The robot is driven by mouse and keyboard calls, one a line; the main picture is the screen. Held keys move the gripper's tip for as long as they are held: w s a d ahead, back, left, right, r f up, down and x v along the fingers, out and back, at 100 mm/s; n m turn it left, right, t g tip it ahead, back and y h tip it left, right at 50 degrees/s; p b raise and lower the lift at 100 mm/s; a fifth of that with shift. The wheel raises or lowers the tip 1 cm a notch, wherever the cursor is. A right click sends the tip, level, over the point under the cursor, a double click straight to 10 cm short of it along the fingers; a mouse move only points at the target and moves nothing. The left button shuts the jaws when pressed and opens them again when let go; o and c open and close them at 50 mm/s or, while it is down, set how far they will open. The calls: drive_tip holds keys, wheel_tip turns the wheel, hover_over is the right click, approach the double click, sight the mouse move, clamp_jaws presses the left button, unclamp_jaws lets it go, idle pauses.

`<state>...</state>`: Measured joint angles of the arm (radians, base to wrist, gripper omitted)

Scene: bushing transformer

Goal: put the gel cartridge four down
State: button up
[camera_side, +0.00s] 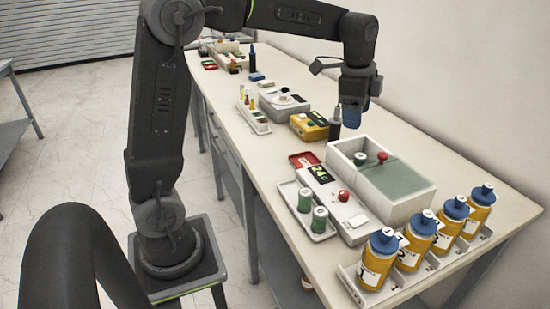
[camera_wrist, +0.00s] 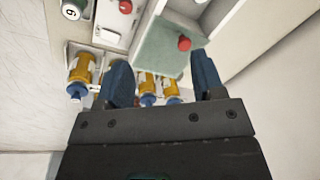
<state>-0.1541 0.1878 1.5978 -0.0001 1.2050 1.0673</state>
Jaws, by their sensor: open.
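My gripper (camera_side: 357,102) is above the far end of the white open-topped bath (camera_side: 410,204). In the wrist view its blue fingers (camera_wrist: 162,72) are apart with nothing held between them. Two green-and-white cylinders stand in a tray, the nearer (camera_side: 319,220) and the farther (camera_side: 305,200); I cannot read their numbers in the side view. One numbered cylinder (camera_wrist: 71,10) shows at the wrist view's top left. I cannot tell which piece is gel cartridge four.
Several orange bottles with blue caps (camera_side: 378,260) stand in a rack at the bench's near end. A control box (camera_side: 324,184) with a green display sits beside the bath. A yellow device (camera_side: 310,127) and a dark upright vial (camera_side: 335,125) are near my gripper.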

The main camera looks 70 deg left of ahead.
drive_tip(key=s+d+f+n+t, duration=0.1)
drive_tip(key=s+d+n, duration=0.1)
drive_tip(key=s, duration=0.5)
drive_tip(key=s+d+n+t, duration=0.1)
drive_tip(key=s+d+n, duration=0.1)
drive_tip(key=s+n, duration=0.3)
drive_tip(key=s+d+f+n+t, duration=0.1)
drive_tip(key=s+d+n, duration=0.1)
drive_tip(key=s, duration=0.9)
drive_tip(key=shift+d+f+n+t, duration=0.3)
drive_tip(key=shift+d+n+t, duration=0.1)
drive_tip(key=shift+n, duration=0.3)
